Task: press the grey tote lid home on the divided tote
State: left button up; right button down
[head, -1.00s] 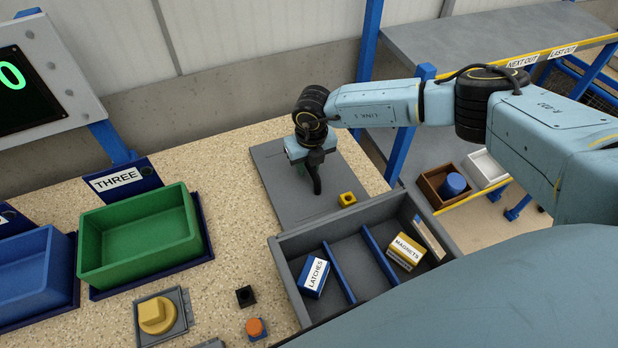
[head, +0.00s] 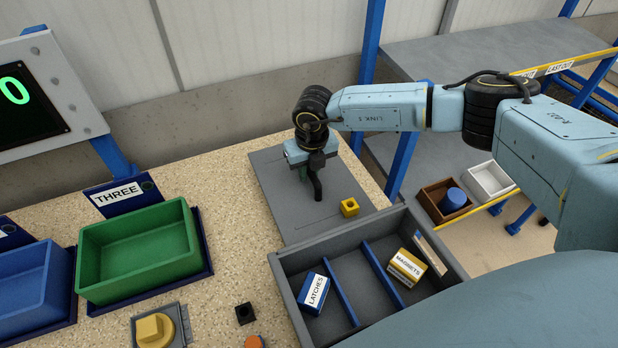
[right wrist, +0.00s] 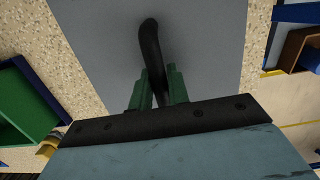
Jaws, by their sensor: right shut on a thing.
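The grey tote lid (head: 285,205) is a flat grey plate over the speckled bench, behind the tote. A black curved handle (right wrist: 152,45) stands up from it. My right gripper (head: 311,172) is above the lid, its green fingers (right wrist: 158,90) shut on the handle. I cannot tell whether the lid touches the bench. The divided tote (head: 287,287) is a grey open box at the bench's front, with two blue dividers. A blue-and-white LATCHES box (head: 313,292) is in its left compartment and a yellow-and-white MAGNETS box (head: 406,267) in its right one. My left gripper is not in view.
Green (head: 140,250) and blue (head: 30,280) bins stand at left. A black block (head: 244,313) and a yellow round piece (head: 155,329) are at front. Shelving with a blue rail stands at right.

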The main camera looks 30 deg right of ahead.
notch_tip(320, 180, up, 15)
jog(key=shift+f+b, duration=0.2)
jog(key=shift+b, duration=0.2)
jog(key=c, duration=1.9)
grip_release()
jog(key=shift+c, duration=1.3)
jog(key=shift+s+f, duration=0.1)
